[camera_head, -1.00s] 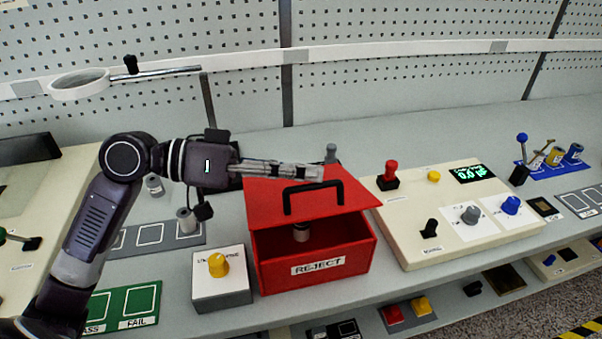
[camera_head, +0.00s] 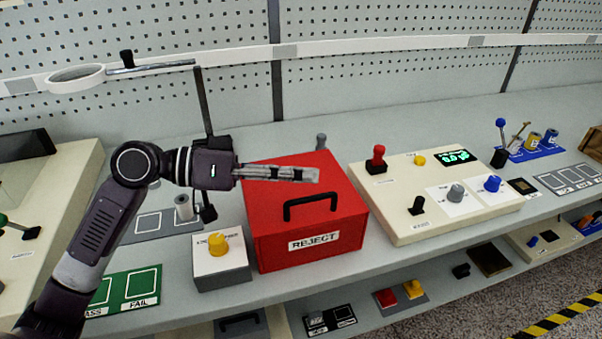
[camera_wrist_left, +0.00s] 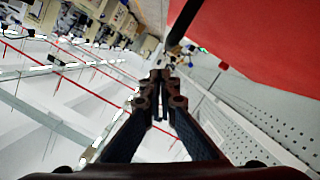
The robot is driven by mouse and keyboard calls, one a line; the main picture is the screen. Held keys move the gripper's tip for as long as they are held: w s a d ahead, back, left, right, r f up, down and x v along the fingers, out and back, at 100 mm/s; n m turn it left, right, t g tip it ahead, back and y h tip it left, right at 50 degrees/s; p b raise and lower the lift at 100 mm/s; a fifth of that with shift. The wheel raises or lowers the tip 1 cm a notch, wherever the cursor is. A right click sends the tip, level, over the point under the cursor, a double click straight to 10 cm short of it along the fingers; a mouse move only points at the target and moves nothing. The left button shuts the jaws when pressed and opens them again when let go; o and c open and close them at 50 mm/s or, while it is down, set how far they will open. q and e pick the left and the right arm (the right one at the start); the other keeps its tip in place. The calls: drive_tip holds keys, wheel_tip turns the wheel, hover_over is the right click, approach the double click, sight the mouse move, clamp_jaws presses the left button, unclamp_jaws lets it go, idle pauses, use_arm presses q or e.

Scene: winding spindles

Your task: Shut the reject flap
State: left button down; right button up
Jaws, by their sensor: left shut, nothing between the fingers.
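The red reject box (camera_head: 330,248) stands on the bench, with a REJECT label on its front. Its red flap (camera_head: 290,178) lies down over the top, and the inside of the box is hidden. A black handle (camera_head: 310,200) sits on the flap. My left gripper (camera_head: 316,175) is shut and empty, just above the rear part of the flap. I cannot tell whether it touches the flap. In the left wrist view my left gripper (camera_wrist_left: 160,76) shows its fingers together, with red flap surface (camera_wrist_left: 265,40) at upper right. My right gripper is not in view.
A grey box with a yellow knob (camera_head: 218,243) stands left of the reject box. A cream control panel (camera_head: 400,230) with knobs stands close on its right. A grey cylinder (camera_head: 184,207) stands on a tray behind my arm.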

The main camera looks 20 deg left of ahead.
use_arm(q)
drive_tip(key=shift+a, duration=0.1)
drive_tip(key=v, duration=1.2)
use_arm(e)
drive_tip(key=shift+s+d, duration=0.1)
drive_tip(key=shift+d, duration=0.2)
